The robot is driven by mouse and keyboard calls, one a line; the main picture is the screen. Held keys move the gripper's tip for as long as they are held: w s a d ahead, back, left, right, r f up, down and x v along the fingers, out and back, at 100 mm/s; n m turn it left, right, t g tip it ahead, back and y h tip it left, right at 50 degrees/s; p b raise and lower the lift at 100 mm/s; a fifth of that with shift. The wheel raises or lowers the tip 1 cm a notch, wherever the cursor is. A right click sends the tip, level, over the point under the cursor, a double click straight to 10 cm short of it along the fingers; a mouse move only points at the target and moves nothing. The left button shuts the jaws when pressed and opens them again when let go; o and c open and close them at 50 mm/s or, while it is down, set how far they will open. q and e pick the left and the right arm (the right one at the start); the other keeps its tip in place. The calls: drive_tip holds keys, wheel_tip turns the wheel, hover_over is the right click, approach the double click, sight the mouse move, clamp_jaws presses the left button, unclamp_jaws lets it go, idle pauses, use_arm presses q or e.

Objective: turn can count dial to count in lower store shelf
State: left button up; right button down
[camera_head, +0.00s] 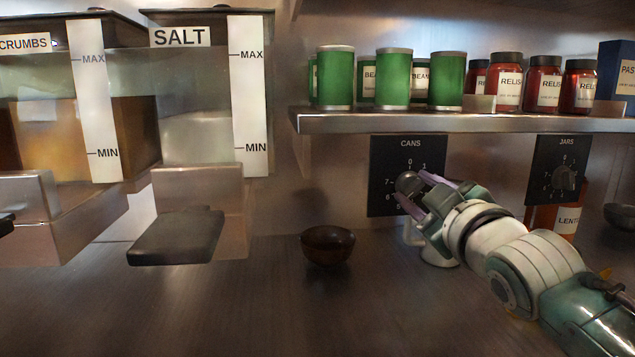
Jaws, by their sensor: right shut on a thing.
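The black CANS dial plate (390,150) is on the back wall under the shelf. Numbers 0, 1, 7 and 8 or 6 show around its knob; the others are hidden behind my gripper. My right gripper (412,190) reaches in from the lower right and is shut on the round dark knob (407,183). The knob's pointer direction cannot be told. On the shelf (450,124) above stand several green cans (394,80), in a front row with more behind, some labelled BEA. My left gripper is not in view.
A JARS dial (565,178) is to the right, above a LENT jar (553,219). Red relish jars (508,84) and a blue box (615,70) share the shelf. SALT (207,80) and CRUMBS dispensers stand left. A brown bowl (328,245) sits on the counter; its front is clear.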

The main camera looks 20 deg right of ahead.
drive_tip(key=shift+m+p, duration=0.3)
drive_tip(key=shift+m, duration=0.8)
drive_tip(key=shift+c, duration=2.1)
unclamp_jaws()
drive_tip(key=shift+s, duration=0.25)
drive_tip(key=v, duration=0.9)
drive_tip(key=shift+s, duration=0.25)
